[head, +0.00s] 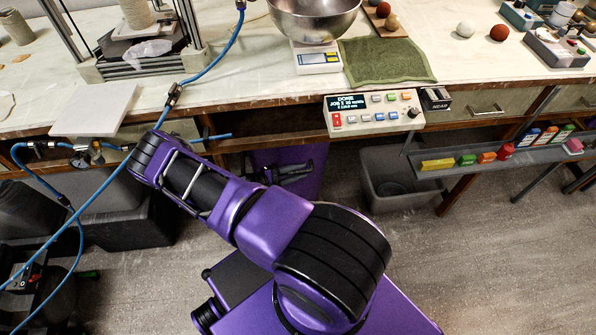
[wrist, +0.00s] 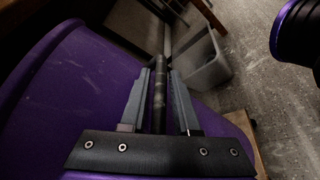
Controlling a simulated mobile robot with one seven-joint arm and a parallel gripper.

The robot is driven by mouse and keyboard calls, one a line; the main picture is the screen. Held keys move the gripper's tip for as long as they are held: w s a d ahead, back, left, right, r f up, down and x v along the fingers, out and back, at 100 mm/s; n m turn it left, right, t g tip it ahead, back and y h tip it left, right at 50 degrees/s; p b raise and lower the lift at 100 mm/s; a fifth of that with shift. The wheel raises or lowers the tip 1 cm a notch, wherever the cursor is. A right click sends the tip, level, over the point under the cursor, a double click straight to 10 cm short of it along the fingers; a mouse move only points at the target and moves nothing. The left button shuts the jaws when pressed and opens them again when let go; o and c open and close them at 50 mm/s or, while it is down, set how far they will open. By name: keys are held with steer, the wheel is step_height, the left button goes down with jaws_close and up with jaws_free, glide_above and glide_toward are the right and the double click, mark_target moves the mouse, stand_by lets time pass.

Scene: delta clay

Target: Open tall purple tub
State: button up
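The tall purple tub (head: 308,158) stands under the bench, partly hidden by the bench edge and my arm. Its purple surface fills the left of the wrist view (wrist: 75,85). A dark round bar (wrist: 160,88), seemingly the tub's handle, runs lengthwise between my fingers. My gripper (wrist: 160,80) has one finger on each side of the bar. Narrow gaps seem to show between fingers and bar, so it looks open around it. In the head view my gripper (head: 290,173) is small and dark against the tub. The tub's lid or front edge is not clear.
A grey open bin (head: 395,180) stands on the floor right of the tub and also shows in the wrist view (wrist: 203,62). The bench edge and control panel (head: 372,112) are above. Dark containers (head: 125,215) stand at left. Blue hoses (head: 100,190) hang at left. The right floor is clear.

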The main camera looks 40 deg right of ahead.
jaws_close()
stand_by(1.3)
